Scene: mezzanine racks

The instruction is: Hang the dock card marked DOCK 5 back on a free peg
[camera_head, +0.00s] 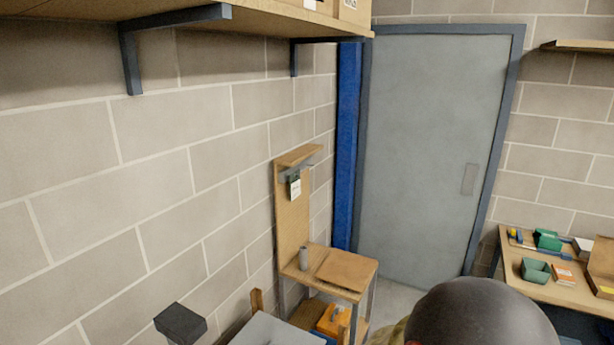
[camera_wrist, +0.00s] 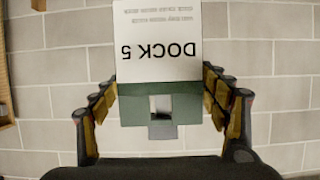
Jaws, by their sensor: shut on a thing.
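The dock card marked DOCK 5 (camera_wrist: 160,45) is white with a dark green top part that has a square hole, and its print reads upside down in the wrist view. My gripper (camera_wrist: 160,92) is shut on it, with a finger at each side of the green part. Brick wall shows behind the card. In the head view, a wooden board (camera_head: 291,215) stands by the wall with a grey rail near its top. A white card with a dark top (camera_head: 295,188) hangs there, its print too small to read. Free pegs cannot be made out.
A small wooden shelf (camera_head: 346,268) with a grey cylinder (camera_head: 303,258) juts out below the board. A wall shelf (camera_head: 262,22) on brackets runs overhead at the left. A table (camera_head: 510,268) with green bins stands at the right. A grey door (camera_head: 435,150) is behind.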

